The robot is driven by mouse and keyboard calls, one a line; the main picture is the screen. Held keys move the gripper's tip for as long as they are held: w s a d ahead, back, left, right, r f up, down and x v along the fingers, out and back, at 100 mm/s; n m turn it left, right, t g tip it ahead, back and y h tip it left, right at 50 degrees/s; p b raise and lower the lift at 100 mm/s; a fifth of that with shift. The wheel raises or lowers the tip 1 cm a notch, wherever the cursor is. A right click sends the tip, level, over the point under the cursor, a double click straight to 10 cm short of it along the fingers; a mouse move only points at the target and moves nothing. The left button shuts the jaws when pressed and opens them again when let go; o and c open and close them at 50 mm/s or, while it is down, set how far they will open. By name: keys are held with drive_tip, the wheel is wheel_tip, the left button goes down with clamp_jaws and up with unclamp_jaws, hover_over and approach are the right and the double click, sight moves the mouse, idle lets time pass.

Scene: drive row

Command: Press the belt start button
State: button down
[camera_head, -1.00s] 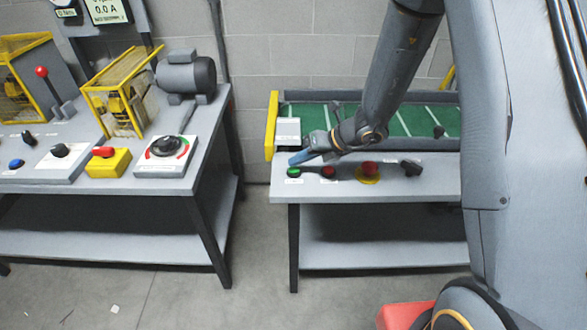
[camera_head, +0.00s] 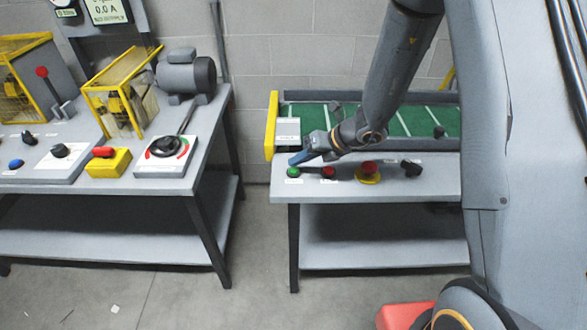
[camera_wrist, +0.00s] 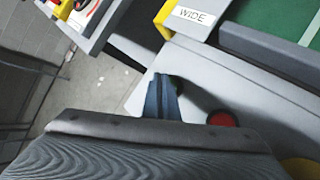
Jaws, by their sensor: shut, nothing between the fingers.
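The green button (camera_head: 293,173), which I take for the belt start button, sits at the left front of the control bench below the belt. A red button (camera_head: 328,172) is to its right. My gripper (camera_head: 295,160) is shut and empty, its blue fingers at the green button's upper edge in the head view. In the wrist view the fingers (camera_wrist: 162,98) cover most of the green button (camera_wrist: 177,84), with only a dark green edge showing. The red button (camera_wrist: 222,119) is to their right. I cannot tell whether the fingertips touch the green button.
A red mushroom button (camera_head: 369,168) on a yellow base and a black switch (camera_head: 411,168) stand further right. The green belt (camera_head: 390,120) runs behind, with a yellow end guard (camera_head: 271,126). Another bench (camera_head: 205,165) with controls stands left, across a floor gap.

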sight(298, 171)
drive_tip(key=shift+f, duration=0.1)
drive_tip(key=shift+f+b, duration=0.35)
drive_tip(key=shift+f, duration=0.1)
idle(0.5)
drive_tip(key=shift+r+p, duration=0.45)
drive_tip(key=shift+r, duration=0.1)
wheel_tip(298, 171, up, 6)
drive_tip(key=p, duration=0.5)
idle(0.4)
idle(0.5)
